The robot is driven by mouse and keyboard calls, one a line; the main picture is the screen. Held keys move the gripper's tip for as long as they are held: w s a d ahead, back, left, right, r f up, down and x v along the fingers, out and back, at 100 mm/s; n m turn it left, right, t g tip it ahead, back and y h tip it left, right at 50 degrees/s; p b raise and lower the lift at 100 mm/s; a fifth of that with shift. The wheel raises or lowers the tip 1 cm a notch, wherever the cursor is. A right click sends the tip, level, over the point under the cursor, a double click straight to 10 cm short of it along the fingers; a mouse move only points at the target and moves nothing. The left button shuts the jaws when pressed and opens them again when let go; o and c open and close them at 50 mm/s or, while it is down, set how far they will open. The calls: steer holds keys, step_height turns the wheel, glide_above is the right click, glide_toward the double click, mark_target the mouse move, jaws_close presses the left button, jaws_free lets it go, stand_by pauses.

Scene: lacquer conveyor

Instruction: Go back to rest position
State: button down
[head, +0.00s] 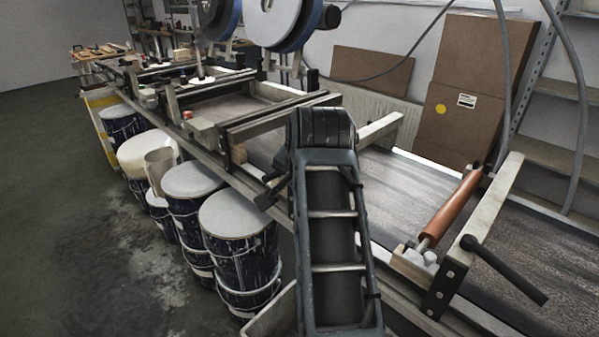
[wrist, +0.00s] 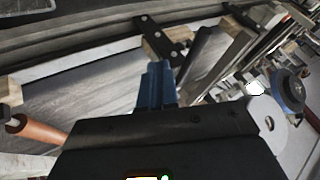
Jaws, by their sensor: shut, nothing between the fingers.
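My gripper (wrist: 157,78) shows in the wrist view as blue fingers pressed together, with nothing held between them. It is over the conveyor, with the grey belt (wrist: 100,85) behind it and a wooden block with a black bracket (wrist: 158,38) just beyond the fingertips. In the head view my arm rises in the middle, in front of the conveyor (head: 420,212). The gripper cannot be made out there.
An orange roller (head: 452,208) and a black lever (head: 503,270) are on the conveyor at right. Blue-and-white drums (head: 240,225) stand under its left side. Large blue-rimmed discs (head: 275,22) rise behind it. Brown boards (head: 470,95) lean on the wall. Floor at left (head: 55,220) is clear.

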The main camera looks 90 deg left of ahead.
steer(key=v, duration=0.6)
steer(key=shift+d+r+b, duration=0.15)
steer(key=shift+d+b, duration=0.1)
steer(key=shift+b, duration=0.05)
